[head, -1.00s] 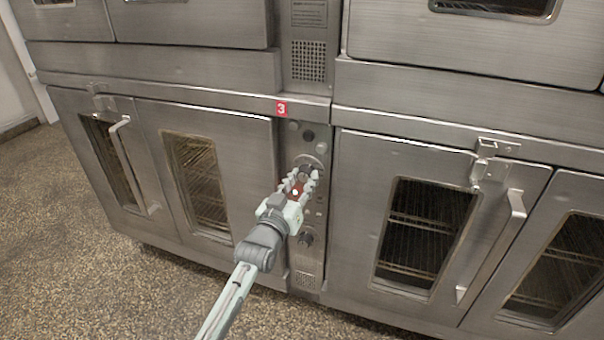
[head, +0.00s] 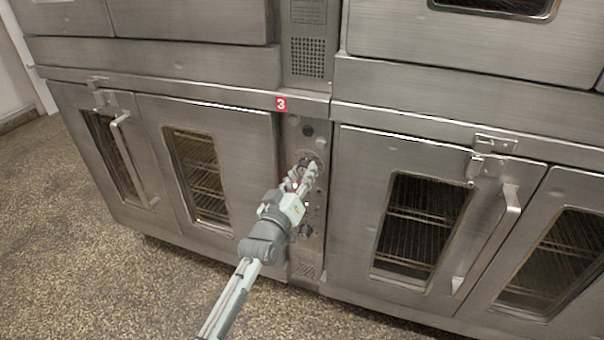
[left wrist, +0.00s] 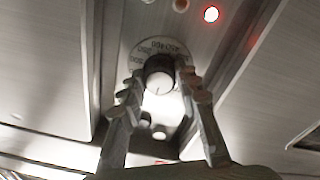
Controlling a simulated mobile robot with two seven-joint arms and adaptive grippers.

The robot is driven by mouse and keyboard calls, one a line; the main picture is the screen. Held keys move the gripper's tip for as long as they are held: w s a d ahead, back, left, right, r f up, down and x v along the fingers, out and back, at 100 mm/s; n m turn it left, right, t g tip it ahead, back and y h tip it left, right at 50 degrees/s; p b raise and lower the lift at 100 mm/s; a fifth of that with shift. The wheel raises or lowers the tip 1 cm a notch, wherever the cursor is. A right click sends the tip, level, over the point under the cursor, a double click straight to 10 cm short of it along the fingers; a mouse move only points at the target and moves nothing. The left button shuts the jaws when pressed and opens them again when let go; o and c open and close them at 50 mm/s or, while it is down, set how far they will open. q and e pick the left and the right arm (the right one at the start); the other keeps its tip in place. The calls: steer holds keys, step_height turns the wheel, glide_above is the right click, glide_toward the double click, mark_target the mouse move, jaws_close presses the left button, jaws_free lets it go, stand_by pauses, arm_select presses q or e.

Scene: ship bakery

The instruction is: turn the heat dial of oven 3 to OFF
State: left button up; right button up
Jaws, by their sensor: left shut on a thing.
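My left gripper (left wrist: 158,82) is shut on the dial, one finger on each side. In the head view my left gripper (head: 306,170) reaches the narrow control panel (head: 312,215) below the red "3" label (head: 281,104) and hides most of the dial. The OFF mark is not readable. My right gripper is not in view.
A lit red lamp (left wrist: 211,14) sits on the panel near the dial. Another dark knob (head: 306,231) is lower down. Steel oven doors with handles (head: 489,240) flank the panel. Speckled floor (head: 80,260) is clear at the left front.

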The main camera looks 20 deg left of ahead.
arm_select(q)
steer(key=o, duration=1.2)
steer(key=shift+c, duration=0.2)
steer(key=s, duration=1.2)
steer(key=shift+a+f, duration=0.3)
